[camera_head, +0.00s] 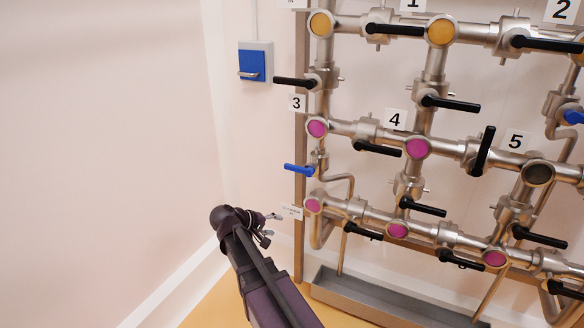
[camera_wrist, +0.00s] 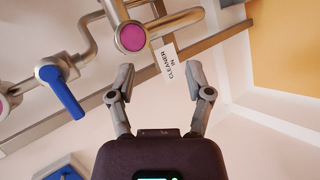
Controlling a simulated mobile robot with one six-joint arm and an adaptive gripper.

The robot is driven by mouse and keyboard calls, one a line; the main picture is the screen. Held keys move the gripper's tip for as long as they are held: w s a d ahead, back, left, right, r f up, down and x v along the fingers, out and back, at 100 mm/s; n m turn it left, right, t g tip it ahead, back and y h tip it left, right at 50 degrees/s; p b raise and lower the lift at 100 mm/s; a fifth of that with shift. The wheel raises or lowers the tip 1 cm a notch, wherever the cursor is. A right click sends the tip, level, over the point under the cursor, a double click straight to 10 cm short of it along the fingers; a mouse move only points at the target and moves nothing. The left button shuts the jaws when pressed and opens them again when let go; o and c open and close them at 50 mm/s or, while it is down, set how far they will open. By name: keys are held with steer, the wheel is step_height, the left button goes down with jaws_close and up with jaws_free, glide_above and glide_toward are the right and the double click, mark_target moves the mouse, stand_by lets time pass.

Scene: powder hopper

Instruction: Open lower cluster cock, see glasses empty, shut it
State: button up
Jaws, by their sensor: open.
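My gripper (camera_head: 268,228) is open and empty, left of the lower pipework. In the wrist view its two fingers (camera_wrist: 160,82) stand apart below a "CLEANER IN" label (camera_wrist: 172,70) and a pink glass (camera_wrist: 131,37). A blue-handled cock (camera_head: 299,169) points left on the left pipe; its lever (camera_wrist: 62,95) also shows in the wrist view. The lower row has pink glasses, left (camera_head: 313,206), middle (camera_head: 398,230) and right (camera_head: 495,258). Black-handled cocks sit between and above them, including one lever (camera_head: 363,232) and another (camera_head: 460,260). No label names the lower cluster cock.
A grey trough (camera_head: 385,300) lies under the pipes. Higher up are pink glasses (camera_head: 417,148), a dark glass (camera_head: 538,173), yellow glasses (camera_head: 441,30) and a second blue cock (camera_head: 573,117). A blue switch box (camera_head: 252,63) hangs on the wall. The left side is clear.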

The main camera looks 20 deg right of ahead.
mark_target(290, 169)
steer(key=w+a+r+n+t+h, duration=0.1)
steer(key=w+r+t+h, duration=0.1)
steer(key=w+r+h, duration=0.4)
step_height(290, 169, up, 5)
steer(key=shift+w+r+n+t+p, duration=0.1)
steer(key=shift+w+n+t+p, duration=0.3)
steer(key=shift+w, duration=0.85)
steer(key=x, duration=1.3)
steer(key=shift+d, duration=0.35)
jaws_close()
